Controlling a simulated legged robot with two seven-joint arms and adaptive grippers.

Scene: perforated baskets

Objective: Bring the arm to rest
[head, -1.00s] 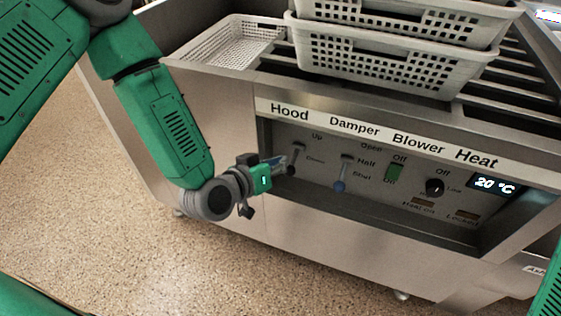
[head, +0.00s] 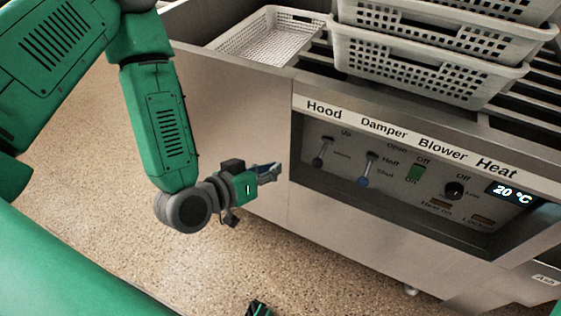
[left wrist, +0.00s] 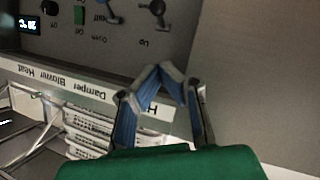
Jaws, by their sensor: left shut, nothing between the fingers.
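My left gripper (head: 276,168) is shut and empty in the head view, in front of the machine's steel front, left of the control panel. Its tips are apart from the Hood lever (head: 318,160), whose dark knob hangs low. In the left wrist view the blue-lined fingers (left wrist: 171,72) meet at the tips with nothing between them. The panel appears upside down behind them. My left arm hangs bent from the upper left, its forearm pointing down and the gripper reaching right. My right gripper does not show.
The control panel has a blue-knobbed Damper lever (head: 363,181), a green Blower switch (head: 415,171), a Heat knob (head: 454,190) and a display (head: 513,194) reading 20 °C. White perforated baskets (head: 425,78) are stacked on top; another basket (head: 270,40) lies left. Speckled floor below is open.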

